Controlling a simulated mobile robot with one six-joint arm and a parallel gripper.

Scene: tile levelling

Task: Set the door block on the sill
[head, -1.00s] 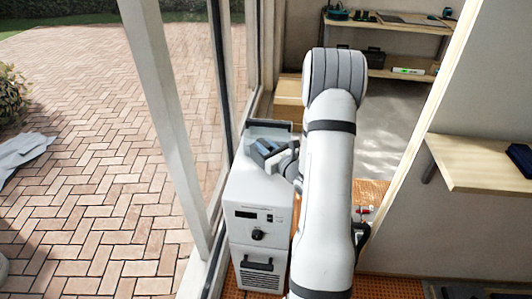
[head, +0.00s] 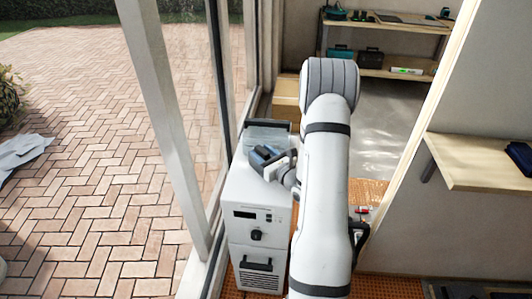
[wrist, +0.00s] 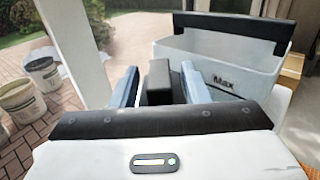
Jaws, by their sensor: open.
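My gripper (head: 265,158) is beside the window frame, above the rear top of a white machine. In the wrist view its two blue-grey fingers (wrist: 160,82) are apart. A black block (wrist: 158,76), which looks like the door block, stands upright between them. A gap shows on its right side; I cannot tell whether it touches the left finger or what it rests on. The block cannot be made out in the head view. A pale strip along the foot of the window frame (head: 204,268) may be the sill; its far part is hidden by the machine.
The white machine (head: 243,200) stands close to the window frame. A clear tank marked Max (wrist: 225,60) with a black handle (wrist: 235,25) is close on the right in the wrist view. Buckets (wrist: 20,100) stand outside on brick paving. A wooden shelf (head: 480,160) is at right.

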